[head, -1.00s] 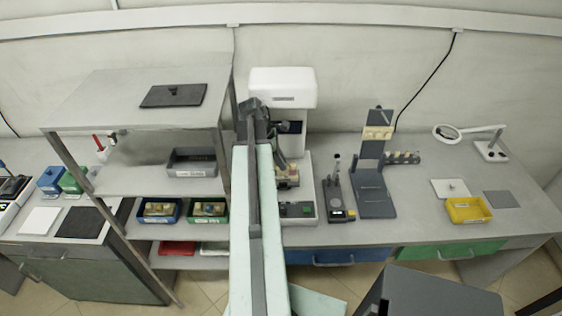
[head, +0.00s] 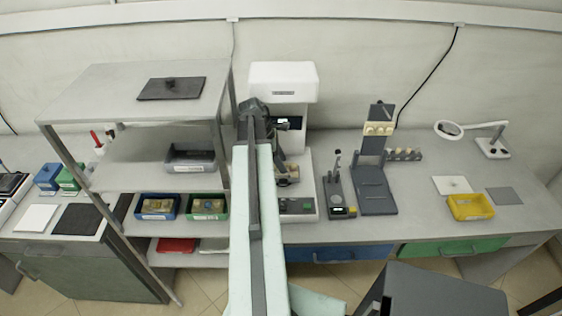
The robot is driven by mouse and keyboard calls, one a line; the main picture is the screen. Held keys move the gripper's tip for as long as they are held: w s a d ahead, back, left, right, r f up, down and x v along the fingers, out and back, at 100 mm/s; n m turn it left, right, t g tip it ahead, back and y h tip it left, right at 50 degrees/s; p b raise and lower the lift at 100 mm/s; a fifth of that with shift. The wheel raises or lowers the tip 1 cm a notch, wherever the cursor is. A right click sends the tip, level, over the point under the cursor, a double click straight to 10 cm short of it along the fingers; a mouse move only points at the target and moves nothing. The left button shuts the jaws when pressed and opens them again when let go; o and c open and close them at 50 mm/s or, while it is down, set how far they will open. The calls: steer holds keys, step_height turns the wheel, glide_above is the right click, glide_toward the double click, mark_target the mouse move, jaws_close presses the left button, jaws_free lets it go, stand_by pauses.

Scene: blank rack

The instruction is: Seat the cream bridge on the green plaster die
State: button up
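My arm reaches away from the camera to the white machine (head: 283,82) at the back. My gripper (head: 289,126) is small and dark, in front of the machine's column; its fingers are too small to tell open from shut. Below it, a small tan and grey piece (head: 289,174) sits on the machine's stage, partly hidden by the arm. I cannot tell whether it is the green plaster die. I cannot make out the cream bridge for certain. Several cream pieces show on the dark upright stand (head: 380,128).
A grey shelf unit (head: 140,130) stands close left of my arm, holding a blue tray (head: 157,207), a green tray (head: 206,207) and a grey bin (head: 190,158). Right are a small dark device (head: 338,190), a yellow tray (head: 470,207) and a magnifier lamp (head: 448,130).

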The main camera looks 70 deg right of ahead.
steer(key=p+v, duration=0.7)
steer(key=v, duration=0.1)
steer(key=shift+f, duration=0.1)
stand_by(0.7)
